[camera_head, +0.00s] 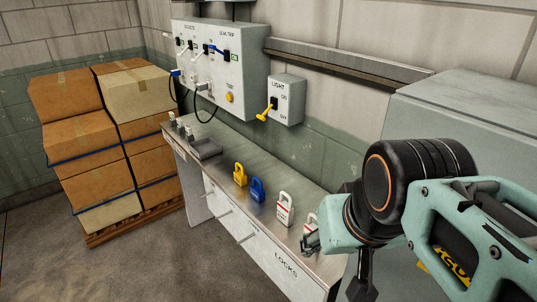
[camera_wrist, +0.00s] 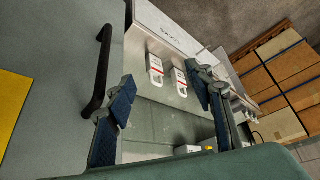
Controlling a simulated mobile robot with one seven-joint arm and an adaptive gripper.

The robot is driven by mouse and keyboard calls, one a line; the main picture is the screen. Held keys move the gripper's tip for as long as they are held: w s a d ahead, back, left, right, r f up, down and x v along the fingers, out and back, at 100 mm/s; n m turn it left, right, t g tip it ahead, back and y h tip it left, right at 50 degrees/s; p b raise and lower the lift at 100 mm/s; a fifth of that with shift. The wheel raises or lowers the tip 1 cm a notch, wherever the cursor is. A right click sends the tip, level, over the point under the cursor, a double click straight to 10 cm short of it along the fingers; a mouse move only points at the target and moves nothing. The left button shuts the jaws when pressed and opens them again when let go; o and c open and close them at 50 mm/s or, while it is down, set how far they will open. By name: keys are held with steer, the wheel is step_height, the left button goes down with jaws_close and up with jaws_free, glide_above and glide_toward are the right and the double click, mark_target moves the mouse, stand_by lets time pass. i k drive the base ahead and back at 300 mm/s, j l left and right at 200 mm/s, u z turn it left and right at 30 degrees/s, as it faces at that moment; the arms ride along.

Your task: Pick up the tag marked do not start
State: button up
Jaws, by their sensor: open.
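Two white tags with red markings and loop-shaped tops stand on the metal bench (camera_head: 225,151). One tag (camera_head: 285,211) is in full view; the other tag (camera_head: 310,221) is partly covered by my gripper (camera_head: 312,241). Their print is too small to read, so I cannot tell which says do not start. In the wrist view the two tags, one to the left (camera_wrist: 156,69) and one to the right (camera_wrist: 180,83), appear between my spread fingers (camera_wrist: 159,74). My gripper is open and empty, close to the nearer tag; I cannot tell whether it touches.
A yellow padlock (camera_head: 240,176) and a blue padlock (camera_head: 257,190) stand farther along the bench. A wall switch box (camera_head: 287,100) with a yellow lever and a control panel (camera_head: 222,72) hang above. A grey cabinet (camera_head: 455,115) stands right. Stacked boxes (camera_head: 95,185) stand left.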

mark_target(285, 210)
steer(key=l+u, duration=0.15)
steer(key=j+z, duration=0.4)
steer(key=j, duration=0.9)
steer(key=i+j+z, duration=0.15)
steer(key=j, duration=0.2)
steer(key=i+j+z, duration=0.2)
steer(key=j, duration=0.2)
steer(key=i+j+z, duration=0.4)
steer(key=j, duration=0.25)
steer(key=i+j+z, duration=0.7)
steer(key=j, duration=0.15)
steer(key=l+u, duration=0.3)
steer(key=l, duration=0.15)
